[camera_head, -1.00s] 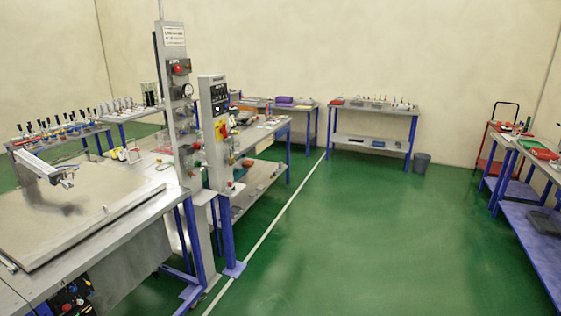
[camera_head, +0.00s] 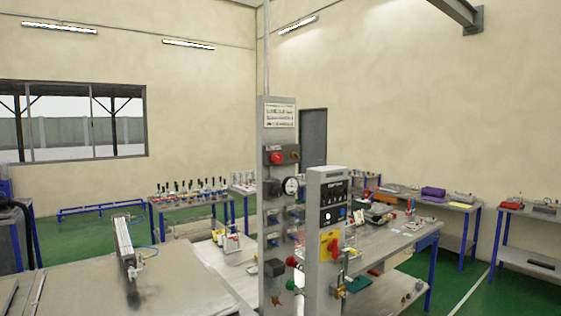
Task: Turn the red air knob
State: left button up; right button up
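A tall grey post (camera_head: 263,230) stands in the middle of the head view, with a round red knob (camera_head: 277,158) near its top. A pressure gauge (camera_head: 291,186) sits below that knob. A shorter grey control panel (camera_head: 325,280) stands right beside it and carries a red rotary handle on a yellow plate (camera_head: 330,247). A small red part (camera_head: 291,261) also shows low between the two posts. I cannot tell from the picture which red part is the air knob. Neither of my grippers shows.
A grey worktable (camera_head: 70,290) with a pneumatic cylinder (camera_head: 126,248) fills the lower left. A bench (camera_head: 400,240) with assorted parts stands behind the control panel. Green floor (camera_head: 510,296) is open at the lower right.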

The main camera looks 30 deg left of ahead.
aim_at(276, 157)
jog(key=i+l+u, duration=0.1)
jog(key=i+u, duration=0.25)
jog(key=u, duration=0.15)
jog(key=i+l+u, duration=0.25)
jog(key=u, duration=0.2)
jog(key=i+l+u, duration=0.65)
jog(key=l+u, duration=0.2)
jog(key=u, duration=0.15)
